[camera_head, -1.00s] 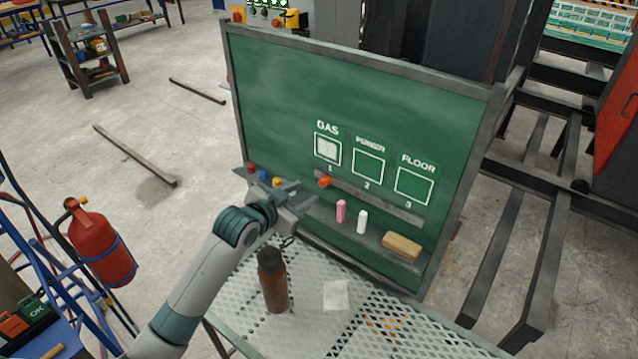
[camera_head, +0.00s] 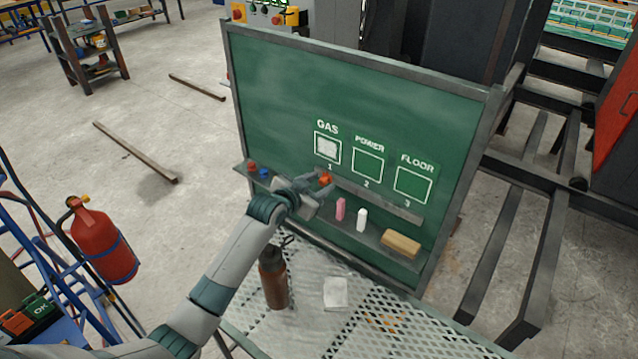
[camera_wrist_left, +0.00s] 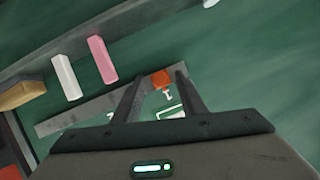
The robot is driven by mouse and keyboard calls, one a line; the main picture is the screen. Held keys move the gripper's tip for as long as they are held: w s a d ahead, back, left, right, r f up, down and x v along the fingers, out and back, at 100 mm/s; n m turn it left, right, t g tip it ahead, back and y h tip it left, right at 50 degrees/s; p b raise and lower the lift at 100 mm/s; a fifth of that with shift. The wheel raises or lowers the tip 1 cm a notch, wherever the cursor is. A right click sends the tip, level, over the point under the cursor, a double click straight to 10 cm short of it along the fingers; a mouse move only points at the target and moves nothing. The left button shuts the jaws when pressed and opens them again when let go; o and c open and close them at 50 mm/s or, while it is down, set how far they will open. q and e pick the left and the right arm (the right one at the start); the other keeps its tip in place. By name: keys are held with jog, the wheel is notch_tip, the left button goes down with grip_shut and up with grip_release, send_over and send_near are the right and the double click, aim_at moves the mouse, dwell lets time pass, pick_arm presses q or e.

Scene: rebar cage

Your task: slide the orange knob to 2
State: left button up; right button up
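The orange knob (camera_head: 326,178) sits at the left end of a grey rail (camera_head: 375,200) on the green chalkboard (camera_head: 285,105), under the square marked 1. The mark 2 (camera_head: 367,185) is further right along the rail, under the POWER square. My left gripper (camera_head: 322,183) is open at the board with its fingers about the knob. In the left wrist view the knob (camera_wrist_left: 160,79) shows between the two open fingertips (camera_wrist_left: 160,84), with a gap on each side. Whether a finger touches it I cannot tell. My right gripper is not in view.
Pink chalk (camera_head: 340,209), white chalk (camera_head: 362,220) and a wooden eraser (camera_head: 400,243) stand on the board's ledge below the rail. A brown bottle (camera_head: 273,278) and a white cloth (camera_head: 336,293) are on the mesh table (camera_head: 400,335) in front.

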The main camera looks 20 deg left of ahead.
pick_arm(q)
grip_shut()
jog(key=shift+s+d+r, duration=0.1)
jog(key=shift+s+d, duration=0.05)
jog(key=shift+d, duration=0.15)
jog(key=s+d+p, duration=0.1)
jog(key=d, duration=0.2)
jog(key=s+d+p, duration=0.1)
jog(key=d+p, duration=0.1)
jog(key=d, duration=0.1)
jog(key=s+d+p, duration=0.1)
jog(key=d, duration=0.3)
jog(key=shift+s+d+p, duration=0.1)
jog(key=shift+s+p, duration=0.25)
jog(key=shift+p, duration=0.05)
jog(key=shift+s+d, duration=0.1)
jog(key=shift+d, duration=0.2)
grip_release()
